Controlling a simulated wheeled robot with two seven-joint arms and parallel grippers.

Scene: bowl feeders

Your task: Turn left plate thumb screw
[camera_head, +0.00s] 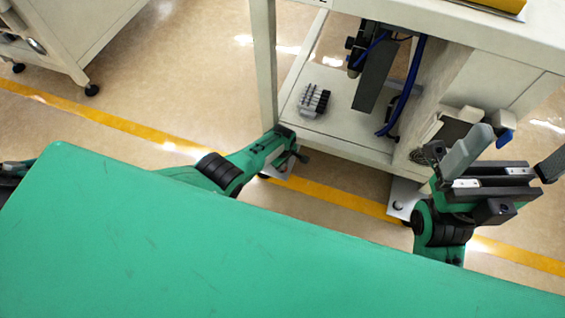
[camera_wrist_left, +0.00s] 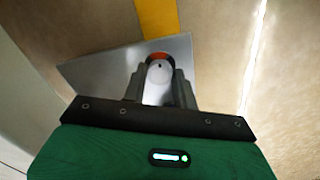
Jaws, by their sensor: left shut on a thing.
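The left plate is a flat metal plate (camera_wrist_left: 95,72) low at the cabinet's foot; its edge also shows in the head view (camera_head: 284,173). The left plate thumb screw (camera_wrist_left: 159,66) has a round grey top with an orange-red rim. My left gripper (camera_wrist_left: 160,86) is low by the cabinet's left corner, its fingers closed around the screw's sides. In the head view, my left gripper (camera_head: 290,157) largely hides that screw. My right gripper (camera_head: 508,158) is empty with its fingers wide apart, at the right of the head view.
The open white cabinet (camera_head: 345,130) holds a dark ribbed part (camera_head: 313,100) and blue hoses (camera_head: 405,95). My green body fills the foreground.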

